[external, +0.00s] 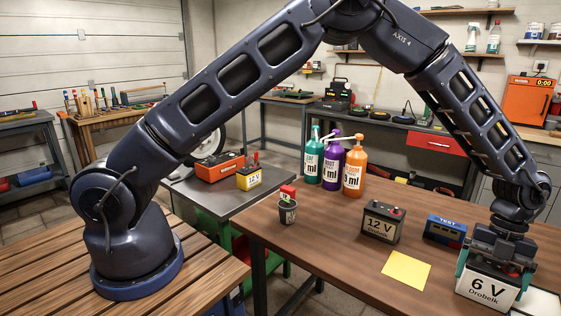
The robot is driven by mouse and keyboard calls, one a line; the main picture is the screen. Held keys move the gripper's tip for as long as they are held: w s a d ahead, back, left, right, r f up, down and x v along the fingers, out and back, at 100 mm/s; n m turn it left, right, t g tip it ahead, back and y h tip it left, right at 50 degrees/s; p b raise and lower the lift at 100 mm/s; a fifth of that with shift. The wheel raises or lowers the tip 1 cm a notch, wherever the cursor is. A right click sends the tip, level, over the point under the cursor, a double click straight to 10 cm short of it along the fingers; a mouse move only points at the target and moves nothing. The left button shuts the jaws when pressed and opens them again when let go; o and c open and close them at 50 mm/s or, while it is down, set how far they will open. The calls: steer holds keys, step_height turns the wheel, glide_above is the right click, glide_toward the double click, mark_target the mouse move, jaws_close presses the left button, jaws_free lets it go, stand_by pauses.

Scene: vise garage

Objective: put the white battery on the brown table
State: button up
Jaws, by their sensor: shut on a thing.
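The white battery (486,289), marked 6 V, is at the lower right of the external view, over the right front part of the brown table (330,246). My gripper (496,266) points down from above, with its fingers on the battery's two sides, and is shut on it. The battery is about upright. I cannot tell whether its bottom touches the table or is a little above it. My gripper hides part of the battery's top.
A black 12 V battery (381,223), a blue tester (445,231) and a yellow sheet (405,270) are left of the white battery. A white sheet (539,302) lies at its right. The table's front middle is clear.

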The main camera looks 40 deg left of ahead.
steer(key=o, duration=1.4)
